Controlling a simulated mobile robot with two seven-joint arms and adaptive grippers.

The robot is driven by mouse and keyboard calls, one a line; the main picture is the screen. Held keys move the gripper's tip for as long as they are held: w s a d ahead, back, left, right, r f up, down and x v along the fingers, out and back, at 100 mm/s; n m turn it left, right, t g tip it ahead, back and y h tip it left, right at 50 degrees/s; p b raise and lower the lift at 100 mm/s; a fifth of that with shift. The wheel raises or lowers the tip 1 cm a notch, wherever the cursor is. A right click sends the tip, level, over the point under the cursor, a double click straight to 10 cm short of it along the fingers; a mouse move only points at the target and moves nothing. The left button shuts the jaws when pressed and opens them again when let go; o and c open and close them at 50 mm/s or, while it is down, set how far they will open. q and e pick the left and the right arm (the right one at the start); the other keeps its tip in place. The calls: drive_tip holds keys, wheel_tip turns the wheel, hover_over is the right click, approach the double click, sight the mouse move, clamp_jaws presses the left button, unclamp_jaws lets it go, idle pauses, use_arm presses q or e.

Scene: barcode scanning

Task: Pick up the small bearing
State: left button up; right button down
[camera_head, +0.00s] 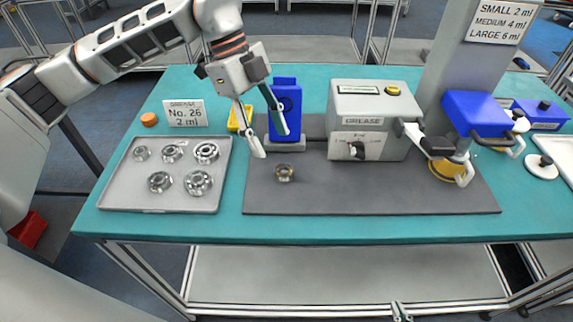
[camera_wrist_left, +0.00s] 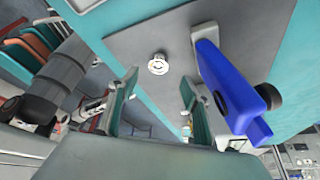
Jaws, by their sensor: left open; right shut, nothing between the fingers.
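A small bearing (camera_head: 284,172) lies alone on the dark grey mat (camera_head: 350,195), in front of the blue upright holder. It also shows in the left wrist view (camera_wrist_left: 158,63), beyond and roughly between the fingers. My left gripper (camera_head: 270,140) is open and empty, above and behind this bearing, close to the blue holder, with its fingers pointing down. Several other bearings of different sizes lie in the grey tray (camera_head: 117,199) at the left, the smallest-looking one (camera_head: 141,153) at its back left.
The blue holder (camera_head: 286,100) stands right beside my left fingers; it also shows in the wrist view (camera_wrist_left: 228,90). The grey GREASE machine (camera_head: 365,105) stands to the right. A "No. 26, 2 ml" sign (camera_head: 185,113) and an orange cap (camera_head: 149,120) stand behind the tray. The mat's front is clear.

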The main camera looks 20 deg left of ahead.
sight(284, 171)
use_arm(q)
drive_tip(key=shift+s+x, duration=0.1)
drive_tip(key=shift+x, duration=1.65)
drive_tip(key=shift+s+x, duration=0.15)
drive_tip(key=shift+x, duration=1.65)
drive_tip(key=c, duration=1.3)
drive_tip(key=shift+r, duration=0.2)
